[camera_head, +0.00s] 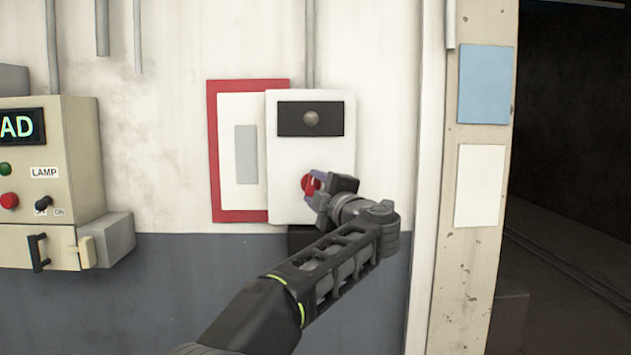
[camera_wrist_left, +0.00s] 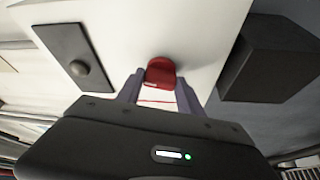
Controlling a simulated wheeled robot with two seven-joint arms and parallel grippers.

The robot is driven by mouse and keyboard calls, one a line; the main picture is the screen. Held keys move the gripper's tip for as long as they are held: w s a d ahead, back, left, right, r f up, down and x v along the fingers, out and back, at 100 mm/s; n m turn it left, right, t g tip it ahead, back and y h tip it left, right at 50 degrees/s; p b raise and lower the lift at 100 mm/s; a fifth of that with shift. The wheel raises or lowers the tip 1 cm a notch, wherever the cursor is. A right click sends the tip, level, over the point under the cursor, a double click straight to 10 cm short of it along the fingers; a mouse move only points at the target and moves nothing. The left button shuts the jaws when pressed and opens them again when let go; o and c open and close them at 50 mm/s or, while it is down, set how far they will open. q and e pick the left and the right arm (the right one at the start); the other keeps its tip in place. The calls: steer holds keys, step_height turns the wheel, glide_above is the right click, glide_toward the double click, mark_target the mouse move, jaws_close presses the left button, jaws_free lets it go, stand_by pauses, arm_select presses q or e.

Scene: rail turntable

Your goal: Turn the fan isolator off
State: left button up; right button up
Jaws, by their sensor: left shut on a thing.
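The fan isolator is a white wall box (camera_head: 285,150) with a black panel and a round grey lamp (camera_head: 311,118) near its top. A red knob (camera_head: 310,184) sits on its lower front. My left gripper (camera_head: 318,186) is at the knob, its fingers on either side of it. In the left wrist view the red knob (camera_wrist_left: 160,72) lies between the two fingers of my left gripper (camera_wrist_left: 161,92), which is shut on it. Part of the knob is hidden by the gripper in the head view. My right gripper is not in view.
A red-framed white panel (camera_head: 213,150) is behind the box on its left. A beige control box (camera_head: 75,150) with buttons, a switch and a handle is at the far left. A post (camera_head: 485,135) with blue and white sheets stands right, beside a dark opening. A dark block (camera_wrist_left: 270,62) is close by in the wrist view.

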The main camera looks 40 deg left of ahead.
arm_select(q)
steer(key=shift+n+g+h+p, duration=0.35)
steer(key=shift+n+p, duration=0.35)
steer(key=shift+n, duration=0.6)
steer(key=o, duration=1.4)
steer(key=shift+r, duration=0.1)
steer(key=b+v, duration=0.2)
steer(key=v, duration=0.5)
steer(key=shift+s+d+b, duration=0.2)
steer(key=shift+d+b, duration=0.15)
steer(key=shift+b, duration=0.05)
